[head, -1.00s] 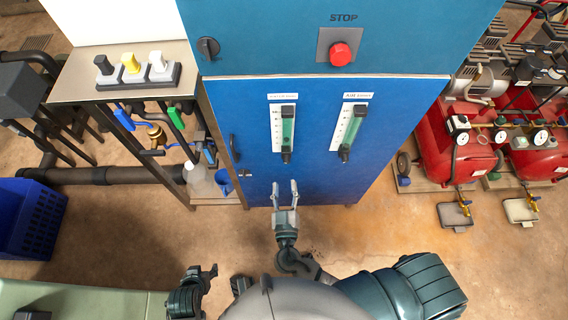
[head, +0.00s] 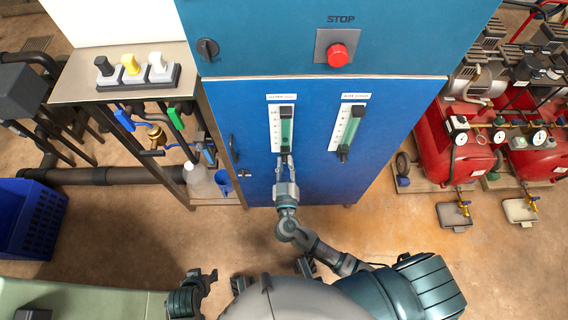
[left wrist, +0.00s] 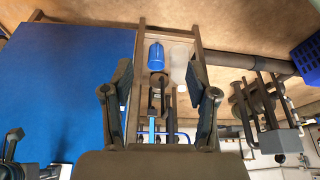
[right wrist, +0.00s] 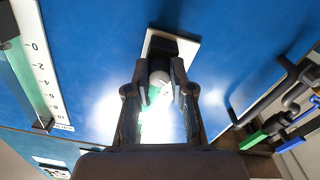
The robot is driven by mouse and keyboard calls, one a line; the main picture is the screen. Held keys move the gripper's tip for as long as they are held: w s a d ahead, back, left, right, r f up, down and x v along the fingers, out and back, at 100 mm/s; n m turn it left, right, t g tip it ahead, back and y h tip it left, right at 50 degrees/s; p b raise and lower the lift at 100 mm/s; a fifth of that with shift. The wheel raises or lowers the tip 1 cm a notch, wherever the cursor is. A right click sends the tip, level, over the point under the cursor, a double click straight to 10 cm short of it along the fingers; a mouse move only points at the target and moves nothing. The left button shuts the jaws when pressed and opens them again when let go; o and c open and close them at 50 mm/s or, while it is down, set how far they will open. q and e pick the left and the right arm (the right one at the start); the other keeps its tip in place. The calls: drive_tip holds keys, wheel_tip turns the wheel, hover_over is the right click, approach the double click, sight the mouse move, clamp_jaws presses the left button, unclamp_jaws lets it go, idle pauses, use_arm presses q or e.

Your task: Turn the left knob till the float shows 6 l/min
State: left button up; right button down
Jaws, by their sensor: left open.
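The left flowmeter (head: 287,125) is a green tube with a white scale on the blue cabinet front. Its float is too small to read. My left gripper (head: 208,276) is open and empty, low, away from the cabinet.
A red stop button (head: 337,54) and a black rotary switch (head: 208,49) sit higher on the cabinet. A side rack (head: 75,92) with valves, a bottle (head: 197,178) and a blue jug (head: 223,182) stands left. Red compressors (head: 450,135) stand right. Floor before the cabinet is clear.

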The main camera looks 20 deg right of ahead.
drive_tip(key=shift+f+n, duration=0.15)
drive_tip(key=shift+n, duration=0.25)
drive_tip(key=n+p, duration=0.1)
drive_tip(key=n, duration=0.2)
drive_tip(key=shift+d+n, duration=0.1)
drive_tip(key=shift+n, duration=0.3)
use_arm(q)
wheel_tip(320, 180, down, 12)
drive_tip(key=s+g+p, duration=0.2)
drive_tip(key=p, duration=0.2)
drive_tip(key=shift+s+r, duration=0.25)
use_arm(e)
drive_tip(key=shift+s+f+n, duration=0.1)
drive_tip(key=shift+f+n, duration=0.05)
drive_tip(key=shift+n, duration=5.05)
use_arm(q)
drive_tip(key=shift+f, duration=0.1)
